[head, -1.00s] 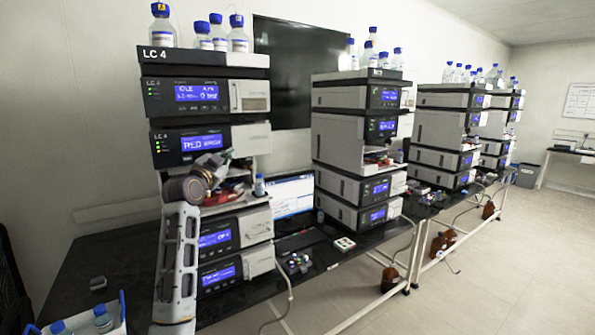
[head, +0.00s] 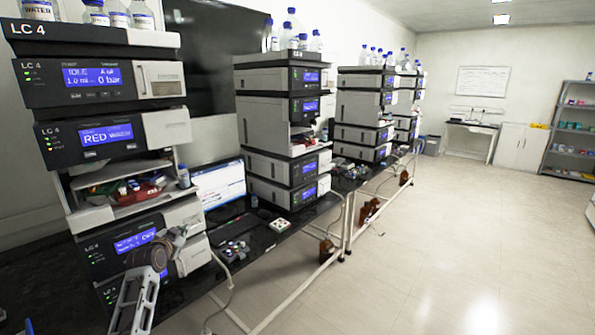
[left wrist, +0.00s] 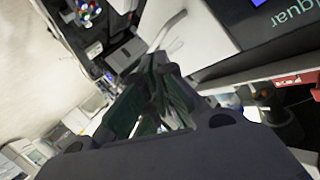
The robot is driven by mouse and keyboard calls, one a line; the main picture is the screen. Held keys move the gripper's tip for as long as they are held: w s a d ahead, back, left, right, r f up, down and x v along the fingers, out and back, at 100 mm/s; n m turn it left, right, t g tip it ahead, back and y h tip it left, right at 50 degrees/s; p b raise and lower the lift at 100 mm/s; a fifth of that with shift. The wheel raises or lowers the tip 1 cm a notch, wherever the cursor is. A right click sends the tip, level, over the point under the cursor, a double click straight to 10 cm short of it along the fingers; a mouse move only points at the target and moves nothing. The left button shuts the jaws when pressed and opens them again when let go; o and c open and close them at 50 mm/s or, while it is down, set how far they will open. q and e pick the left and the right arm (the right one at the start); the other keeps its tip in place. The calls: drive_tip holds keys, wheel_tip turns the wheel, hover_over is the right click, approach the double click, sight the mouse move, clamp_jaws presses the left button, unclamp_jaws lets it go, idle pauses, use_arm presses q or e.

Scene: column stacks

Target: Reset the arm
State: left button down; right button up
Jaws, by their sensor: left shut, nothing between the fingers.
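My left arm comes up from the bottom left in the head view, and its gripper (head: 176,236) is in front of the lower units of the LC 4 column stack (head: 92,88). The gripper is small and partly blurred there. In the left wrist view the fingers (left wrist: 158,92) are together with nothing between them. A white panel edge and a dark unit lie beyond them. I cannot tell whether the gripper touches the stack. My right gripper is in neither view.
An open shelf (head: 128,200) in the LC 4 stack holds red and other small items. Blue-capped bottles (head: 118,14) stand on top. A monitor (head: 222,188) and small vials (head: 234,250) are on the black bench. More stacks (head: 285,135) stand farther back. The floor (head: 440,240) at right is clear.

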use_arm(q)
drive_tip(key=s+d+f+n+g, duration=0.1)
drive_tip(key=s+d+f+g, duration=0.15)
drive_tip(key=s+f, duration=0.9)
drive_tip(key=s+d+f+g, duration=0.2)
drive_tip(key=s+d+f, duration=0.1)
drive_tip(key=f, duration=1.8)
drive_tip(key=s+d+f+n+g, duration=0.1)
drive_tip(key=s+d+f+g, duration=0.2)
drive_tip(key=s+f, duration=0.9)
drive_tip(key=s+d+f+g, duration=0.3)
drive_tip(key=s+f, duration=1.5)
drive_tip(key=f, duration=0.1)
drive_tip(key=s+d+f+g, duration=0.1)
drive_tip(key=s+f, duration=0.1)
drive_tip(key=s, duration=0.7)
drive_tip(key=s+d+f+g, duration=0.1)
drive_tip(key=s+f, duration=0.2)
drive_tip(key=s, duration=0.6)
drive_tip(key=s+f+g+h, duration=0.1)
drive_tip(key=s+f, duration=0.2)
drive_tip(key=s, duration=0.6)
drive_tip(key=shift+s+d, duration=0.3)
drive_tip(key=shift+d, duration=0.1)
